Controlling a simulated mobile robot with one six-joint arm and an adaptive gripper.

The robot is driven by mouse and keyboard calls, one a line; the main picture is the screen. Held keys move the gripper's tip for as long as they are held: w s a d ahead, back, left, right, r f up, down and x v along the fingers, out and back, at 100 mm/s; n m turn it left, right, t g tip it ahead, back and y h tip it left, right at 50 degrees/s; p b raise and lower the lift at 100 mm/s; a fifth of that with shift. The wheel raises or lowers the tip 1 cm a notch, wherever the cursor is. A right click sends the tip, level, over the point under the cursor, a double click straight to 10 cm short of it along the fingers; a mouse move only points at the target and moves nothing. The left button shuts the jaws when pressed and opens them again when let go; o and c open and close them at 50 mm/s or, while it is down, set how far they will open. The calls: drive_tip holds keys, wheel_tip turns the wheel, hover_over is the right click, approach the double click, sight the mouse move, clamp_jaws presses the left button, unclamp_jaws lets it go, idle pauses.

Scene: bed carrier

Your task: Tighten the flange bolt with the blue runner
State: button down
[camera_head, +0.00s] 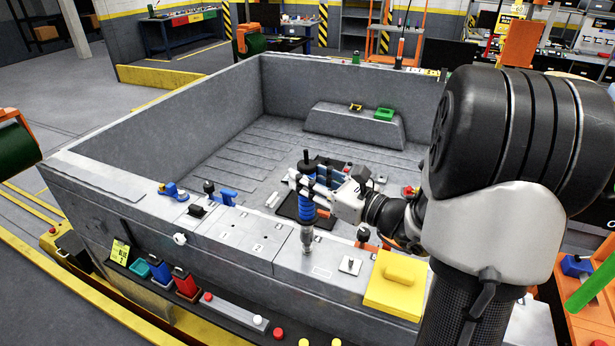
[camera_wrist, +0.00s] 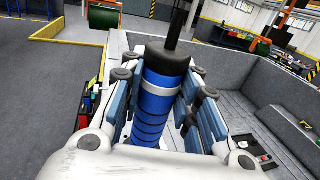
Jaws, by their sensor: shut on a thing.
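The blue runner (camera_head: 306,210) is an upright blue cylinder with a black top and a metal lower end. My gripper (camera_head: 312,188) is shut around its blue body, above the near ledge of the grey bed. In the wrist view the blue runner (camera_wrist: 157,100) stands between the two finger pads of my gripper (camera_wrist: 160,95), with its black cap and rod pointing up. The metal tip (camera_head: 307,240) reaches down to a light plate (camera_head: 312,262) on the ledge. I cannot tell whether the tip sits on a flange bolt, since that spot is too small to make out.
A yellow block (camera_head: 398,284) stands on the ledge to the right. Blue tools (camera_head: 222,196) lie on the ledge to the left. A black tray (camera_head: 150,285) with coloured bins hangs on the bed's front. The bed floor (camera_head: 215,160) is mostly clear at left.

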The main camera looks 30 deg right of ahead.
drive_tip(key=shift+f+b, duration=1.5)
drive_tip(key=shift+f, duration=0.3)
idle(1.7)
drive_tip(key=shift+s+a+f, duration=0.1)
drive_tip(key=shift+s+f, duration=0.05)
drive_tip(key=shift+f, duration=0.4)
idle(0.9)
drive_tip(key=shift+r, duration=0.1)
drive_tip(key=shift+r+p, duration=0.45)
drive_tip(key=shift+r, duration=0.25)
drive_tip(key=shift+r+p, duration=2.25)
drive_tip(key=shift+r, duration=0.75)
